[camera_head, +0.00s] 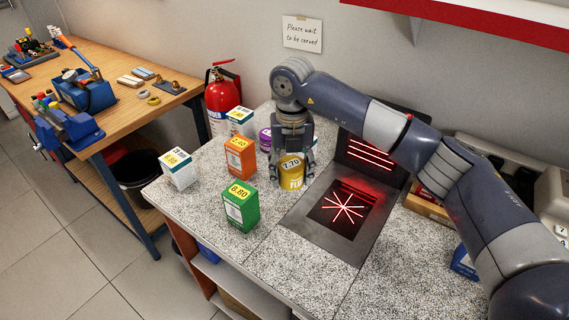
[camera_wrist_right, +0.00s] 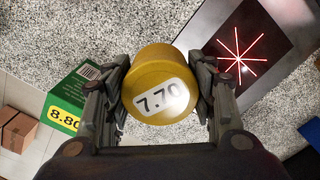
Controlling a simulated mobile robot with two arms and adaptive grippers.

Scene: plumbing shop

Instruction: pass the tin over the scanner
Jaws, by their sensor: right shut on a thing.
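A yellow tin (camera_head: 291,172) with a 7.70 price label stands upright at the counter, just left of the scanner. My right gripper (camera_head: 291,165) comes down over it from above, its fingers closed on both sides of the tin. In the right wrist view the tin's lid (camera_wrist_right: 160,85) sits between the two fingers. The scanner plate (camera_head: 318,240) is set in the counter, with a red star of light on its window and an upright panel with red lines behind it. I cannot tell whether the tin touches the counter. My left gripper is not in view.
A green box (camera_head: 241,206), an orange box (camera_head: 240,158), white boxes (camera_head: 178,169) and a purple container (camera_head: 265,140) stand left of the tin on the counter (camera_head: 285,262). A cardboard tray (camera_head: 428,205) is right of the scanner. A red extinguisher (camera_head: 221,98) stands behind.

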